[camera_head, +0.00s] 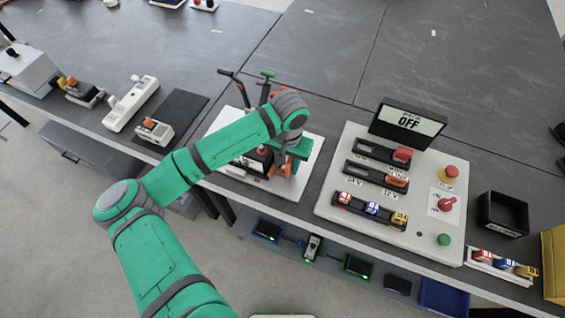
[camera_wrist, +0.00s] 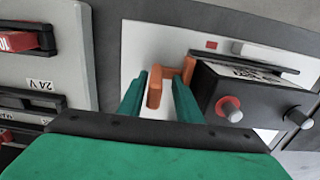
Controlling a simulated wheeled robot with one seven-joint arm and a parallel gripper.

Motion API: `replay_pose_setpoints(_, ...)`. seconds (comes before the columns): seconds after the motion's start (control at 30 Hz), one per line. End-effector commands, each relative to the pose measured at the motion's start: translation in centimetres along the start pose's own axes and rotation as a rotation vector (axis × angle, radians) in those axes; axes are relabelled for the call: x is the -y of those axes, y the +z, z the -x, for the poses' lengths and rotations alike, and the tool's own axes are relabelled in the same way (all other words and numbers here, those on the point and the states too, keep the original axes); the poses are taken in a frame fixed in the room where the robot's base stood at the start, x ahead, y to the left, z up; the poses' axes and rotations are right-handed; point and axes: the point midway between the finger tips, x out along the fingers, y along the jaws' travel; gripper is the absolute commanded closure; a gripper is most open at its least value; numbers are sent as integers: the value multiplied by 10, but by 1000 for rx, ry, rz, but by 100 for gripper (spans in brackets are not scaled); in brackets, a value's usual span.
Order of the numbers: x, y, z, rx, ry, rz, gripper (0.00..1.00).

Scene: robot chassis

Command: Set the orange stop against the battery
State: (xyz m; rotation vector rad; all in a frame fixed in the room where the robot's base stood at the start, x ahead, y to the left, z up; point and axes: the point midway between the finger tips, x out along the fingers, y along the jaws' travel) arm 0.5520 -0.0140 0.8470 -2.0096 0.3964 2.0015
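The battery (camera_wrist: 258,98) is a dark box with a red terminal and a grey terminal, at the right of the wrist view. In the head view the battery (camera_head: 258,157) is partly hidden by my arm. The orange stop (camera_wrist: 155,88) is a bent bracket beside the battery's left side in the wrist view; a narrow gap seems to separate its upright from the battery. My gripper (camera_wrist: 158,92) has its two green fingers apart, one on each side of the stop's upright, with visible gaps. Whether a finger touches the stop, I cannot tell.
The battery stands on a white plate (camera_head: 300,185). A white panel (camera_head: 330,205) with sliders, plugs, buttons and a sign reading OFF (camera_head: 408,122) stands to the right. A black bin (camera_head: 503,214) is farther right. Bare table lies behind the plate.

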Motion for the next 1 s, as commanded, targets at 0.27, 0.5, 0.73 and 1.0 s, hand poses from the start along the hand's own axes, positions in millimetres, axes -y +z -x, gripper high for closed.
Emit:
replay_pose_setpoints(0.27,-2,-1,19,0,2,-3,69)
replay_pose_setpoints(0.5,0,-3,64,-2,1,-1,69)
replay_pose_setpoints(0.73,2,-3,97,-1,0,1,69)
replay_pose_setpoints(1.0,3,-3,108,0,0,2,69)
